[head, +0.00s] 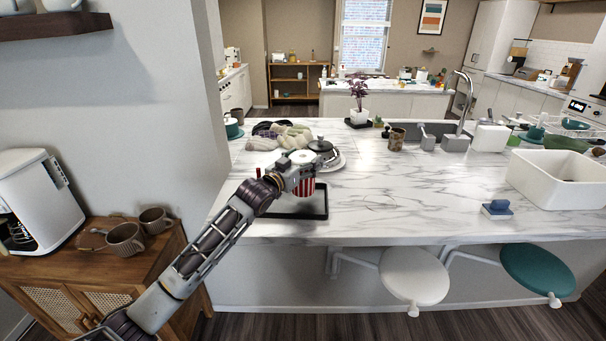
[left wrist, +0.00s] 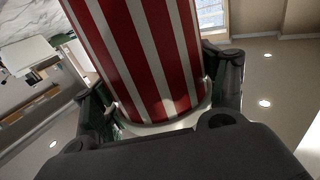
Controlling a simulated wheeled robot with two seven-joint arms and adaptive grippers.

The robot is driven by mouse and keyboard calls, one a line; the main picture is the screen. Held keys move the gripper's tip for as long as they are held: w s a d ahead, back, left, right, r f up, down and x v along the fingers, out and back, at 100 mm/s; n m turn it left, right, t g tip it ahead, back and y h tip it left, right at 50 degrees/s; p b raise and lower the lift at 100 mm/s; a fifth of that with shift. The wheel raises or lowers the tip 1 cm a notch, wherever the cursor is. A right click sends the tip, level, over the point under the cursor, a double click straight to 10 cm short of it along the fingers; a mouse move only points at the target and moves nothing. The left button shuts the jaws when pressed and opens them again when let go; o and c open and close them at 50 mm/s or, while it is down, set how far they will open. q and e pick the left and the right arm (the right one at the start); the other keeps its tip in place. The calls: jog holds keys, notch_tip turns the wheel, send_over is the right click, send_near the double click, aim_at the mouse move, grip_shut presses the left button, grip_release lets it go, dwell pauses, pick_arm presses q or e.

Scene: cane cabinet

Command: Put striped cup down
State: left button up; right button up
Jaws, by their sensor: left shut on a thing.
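The striped cup (head: 304,187) is red and white. My left gripper (head: 300,176) is shut on it, above or at a black tray (head: 316,212) on the marble counter. I cannot tell from the head view whether the cup touches the tray. In the left wrist view the striped cup (left wrist: 145,55) fills the middle, between the two fingers of the left gripper (left wrist: 160,100). The gripper hides part of the cup in the head view. My right gripper is not in view.
Behind the tray are a plate with a dark-lidded pot (head: 321,147) and folded cloths (head: 284,137). A white basin (head: 560,180) and a blue sponge-like block (head: 496,208) are at the right. The cane cabinet (head: 110,262) with brown mugs (head: 126,238) stands at the left. The counter's middle is clear.

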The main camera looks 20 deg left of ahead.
pick_arm(q)
jog(key=shift+f, duration=0.15)
jog(key=shift+f, duration=1.8)
jog(key=shift+f, duration=0.1)
jog(key=o, duration=1.4)
jog(key=shift+s, duration=0.1)
